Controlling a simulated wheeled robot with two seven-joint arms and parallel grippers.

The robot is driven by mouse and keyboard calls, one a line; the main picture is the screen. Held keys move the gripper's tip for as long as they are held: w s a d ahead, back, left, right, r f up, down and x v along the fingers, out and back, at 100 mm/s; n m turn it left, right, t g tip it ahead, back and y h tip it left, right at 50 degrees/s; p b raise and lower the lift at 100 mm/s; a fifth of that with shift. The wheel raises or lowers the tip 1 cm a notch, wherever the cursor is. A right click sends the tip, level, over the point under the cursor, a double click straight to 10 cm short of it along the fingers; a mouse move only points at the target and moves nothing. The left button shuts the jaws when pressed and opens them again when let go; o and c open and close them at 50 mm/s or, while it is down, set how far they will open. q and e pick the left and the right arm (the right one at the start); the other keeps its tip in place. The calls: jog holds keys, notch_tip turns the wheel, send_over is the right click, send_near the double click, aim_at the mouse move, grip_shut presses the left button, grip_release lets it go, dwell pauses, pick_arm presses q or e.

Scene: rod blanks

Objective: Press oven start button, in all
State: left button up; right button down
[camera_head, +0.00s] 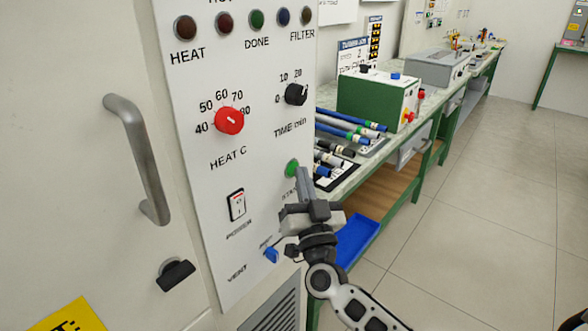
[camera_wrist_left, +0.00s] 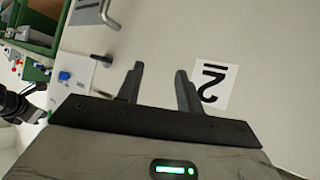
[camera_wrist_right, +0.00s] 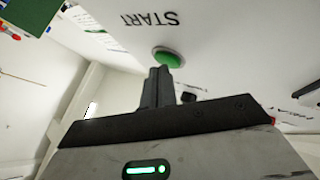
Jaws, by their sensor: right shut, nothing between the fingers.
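The green start button (camera_head: 292,168) is on the white oven control panel (camera_head: 215,270), below the time knob. In the right wrist view the button (camera_wrist_right: 168,57) shows under the word START, just beyond my right fingertips. My right gripper (camera_head: 303,172) is shut and empty, its tips in front of or at the button; I cannot tell whether they touch it. It also shows in the right wrist view (camera_wrist_right: 160,70). My left gripper shows only in the left wrist view (camera_wrist_left: 158,75), open with nothing between its fingers.
The panel has a red heat knob (camera_head: 229,121), a black time knob (camera_head: 296,94), a power switch (camera_head: 237,205) and a blue vent switch (camera_head: 271,255). The oven door handle (camera_head: 140,160) juts out at left. A bench with rods (camera_head: 350,134) and a green box (camera_head: 375,100) stands right.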

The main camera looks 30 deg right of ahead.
jog(key=shift+w, duration=0.2)
jog(key=shift+s, duration=0.1)
dwell(0.4)
jog(key=shift+s+d+p, duration=0.25)
jog(key=shift+s+p, duration=0.2)
jog(key=shift+s, duration=0.2)
jog(key=s, duration=0.1)
jog(key=s+d+p, duration=0.1)
jog(key=s, duration=0.1)
jog(key=s+d, duration=0.1)
jog(key=shift+s+p, duration=0.35)
jog(key=shift+p, duration=0.05)
dwell(0.5)
